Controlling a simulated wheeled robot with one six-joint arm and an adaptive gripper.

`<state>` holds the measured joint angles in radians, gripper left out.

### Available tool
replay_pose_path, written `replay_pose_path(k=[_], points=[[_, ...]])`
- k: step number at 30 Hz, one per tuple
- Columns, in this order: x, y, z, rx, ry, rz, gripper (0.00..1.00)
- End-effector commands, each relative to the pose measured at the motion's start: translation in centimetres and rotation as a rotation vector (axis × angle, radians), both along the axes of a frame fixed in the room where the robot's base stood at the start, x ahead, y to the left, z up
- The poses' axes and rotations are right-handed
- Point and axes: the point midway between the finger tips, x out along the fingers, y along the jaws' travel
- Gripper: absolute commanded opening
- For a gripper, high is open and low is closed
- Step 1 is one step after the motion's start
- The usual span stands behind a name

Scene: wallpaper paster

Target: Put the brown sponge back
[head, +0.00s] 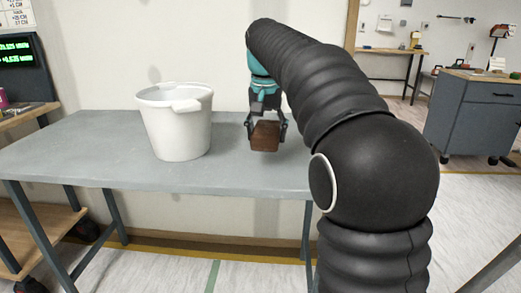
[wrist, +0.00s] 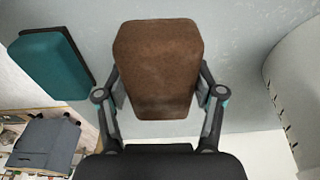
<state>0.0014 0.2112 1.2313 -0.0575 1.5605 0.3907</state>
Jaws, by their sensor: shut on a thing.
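My gripper (head: 265,128) is shut on the brown sponge (head: 265,136), with one finger on each side of it. In the wrist view the brown sponge (wrist: 158,65) fills the space between the fingers. In the head view it hangs over the grey table (head: 90,150), right of the white bucket (head: 180,130). A gap to the table cannot be judged surely. The bucket also shows at the right of the wrist view (wrist: 298,75).
A teal block with a dark side (wrist: 52,55) lies left of the sponge in the wrist view; the head view does not show it clearly. The table is bare left of the bucket. A grey cabinet (head: 480,115) stands far right.

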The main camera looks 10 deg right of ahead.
Motion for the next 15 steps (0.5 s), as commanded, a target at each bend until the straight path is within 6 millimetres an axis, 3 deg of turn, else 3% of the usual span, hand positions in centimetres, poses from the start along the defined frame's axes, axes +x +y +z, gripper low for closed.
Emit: replay_pose_path(k=[4,15], points=[[0.7,1.2,-0.8,0.0,0.0,0.001,0.31],[0.8,1.3,-4.2,-0.001,0.001,0.0,0.31]])
